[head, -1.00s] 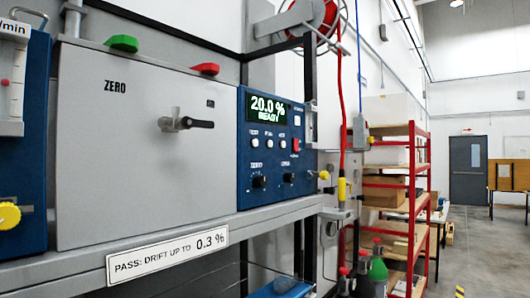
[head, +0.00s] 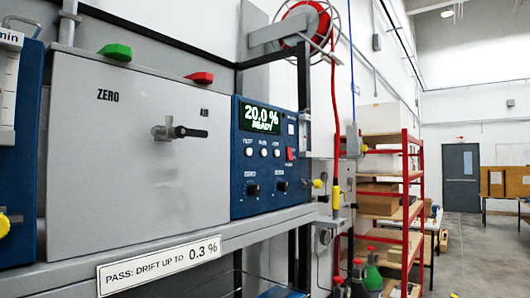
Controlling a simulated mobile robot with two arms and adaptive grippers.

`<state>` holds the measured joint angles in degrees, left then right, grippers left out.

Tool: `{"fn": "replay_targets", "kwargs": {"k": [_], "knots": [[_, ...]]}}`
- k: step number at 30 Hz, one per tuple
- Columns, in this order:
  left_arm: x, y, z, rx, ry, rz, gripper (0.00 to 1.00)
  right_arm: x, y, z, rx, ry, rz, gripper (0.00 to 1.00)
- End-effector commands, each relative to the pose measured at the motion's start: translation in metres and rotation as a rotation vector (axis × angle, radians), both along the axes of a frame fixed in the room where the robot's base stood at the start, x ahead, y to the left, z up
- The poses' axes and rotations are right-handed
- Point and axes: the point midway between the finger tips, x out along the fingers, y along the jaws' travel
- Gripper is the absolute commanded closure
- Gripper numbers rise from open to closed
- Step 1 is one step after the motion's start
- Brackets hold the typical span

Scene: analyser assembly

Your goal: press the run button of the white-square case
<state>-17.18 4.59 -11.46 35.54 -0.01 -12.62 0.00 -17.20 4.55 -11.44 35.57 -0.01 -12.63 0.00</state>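A blue analyser case (head: 240,190) stands on the grey shelf, seen at an angle. Its display (head: 262,118) reads 20.0 % READY. A small white square (head: 291,129) is on its panel, right of the display. Below the display is a row of small round white buttons (head: 263,152), with labels too small to read surely. A red switch or button (head: 291,154) is to their right, and two black knobs (head: 253,190) are lower down. Which button is the run button I cannot tell. Neither of my grippers is in view.
A red-framed rack (head: 405,190) stands behind on the right. The floor at far right is clear.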

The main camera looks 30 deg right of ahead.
Motion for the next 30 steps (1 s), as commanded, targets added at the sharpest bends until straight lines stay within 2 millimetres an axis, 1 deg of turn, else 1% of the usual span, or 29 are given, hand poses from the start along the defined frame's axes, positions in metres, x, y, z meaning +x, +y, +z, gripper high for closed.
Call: {"fn": "replay_targets", "kwargs": {"k": [24, 26, 30], "knots": [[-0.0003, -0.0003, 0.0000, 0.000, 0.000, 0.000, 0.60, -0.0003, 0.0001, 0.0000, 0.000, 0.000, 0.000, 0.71], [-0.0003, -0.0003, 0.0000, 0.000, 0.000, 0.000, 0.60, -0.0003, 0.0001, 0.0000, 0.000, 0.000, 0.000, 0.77], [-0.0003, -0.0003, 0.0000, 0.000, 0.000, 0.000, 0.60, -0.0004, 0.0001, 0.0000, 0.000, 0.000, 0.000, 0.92]]}}
